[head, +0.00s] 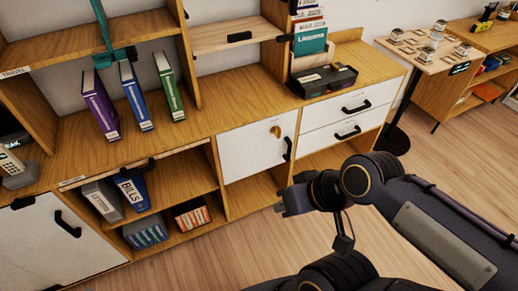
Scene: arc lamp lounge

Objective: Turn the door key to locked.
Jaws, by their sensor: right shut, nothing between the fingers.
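A small brass key (275,130) shows at the upper part of a white cabinet door (248,155) in the middle of the wooden wall unit. It is too small for me to tell which way it is turned. A black handle (287,149) is at the door's right edge. My right gripper (281,204) is shut and empty. In the picture it is below the door and a little right of the key, apart from both, in front of the lower shelf. My left gripper is not in view.
White drawers (350,105) with black handles are right of the door. A black box (323,80) sits on the unit's top. Purple, blue and green books (168,87) stand at the left. Open shelves below hold binders (131,190). The wood floor (230,255) in front is clear.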

